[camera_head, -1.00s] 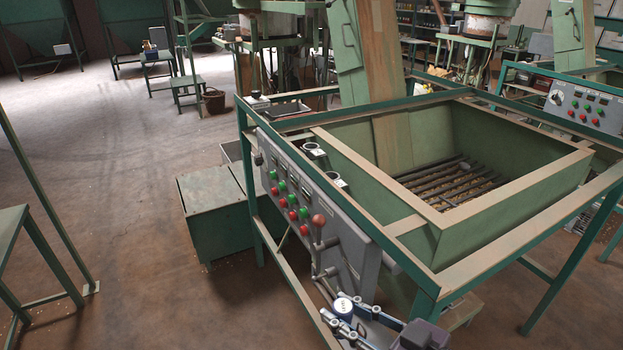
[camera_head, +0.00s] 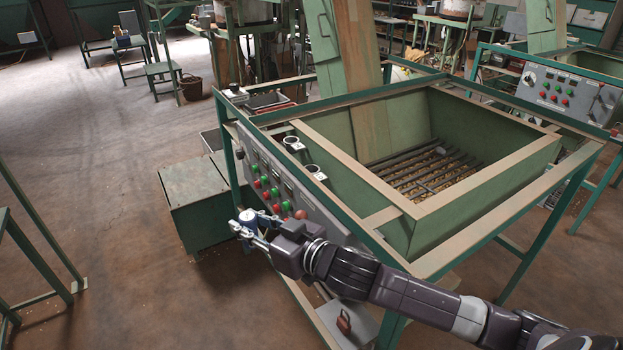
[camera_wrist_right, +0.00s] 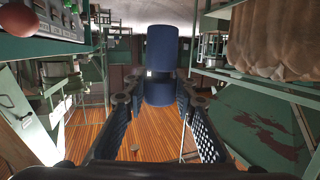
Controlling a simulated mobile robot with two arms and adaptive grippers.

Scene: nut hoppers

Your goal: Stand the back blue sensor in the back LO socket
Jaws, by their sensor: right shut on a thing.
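The blue sensor (camera_head: 249,216), with a pale top, is held upright in my right gripper (camera_head: 251,226), left of the control panel. In the right wrist view the sensor (camera_wrist_right: 161,55) is a dark blue cylinder between the two fingers, which are shut on it. Two ring sockets sit on the hopper's left edge above the panel: a farther one (camera_head: 292,143) and a nearer one (camera_head: 316,171). Their labels are too small to read. The sensor is apart from both, lower and nearer to me. My left gripper is not in view.
The panel (camera_head: 268,183) has red and green buttons and a red-knobbed lever. The green hopper frame (camera_head: 360,93) surrounds a bin with a bar grate. A dark tray (camera_head: 267,100) lies at its far left corner. A green box (camera_head: 195,190) stands on the floor, with open floor to the left.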

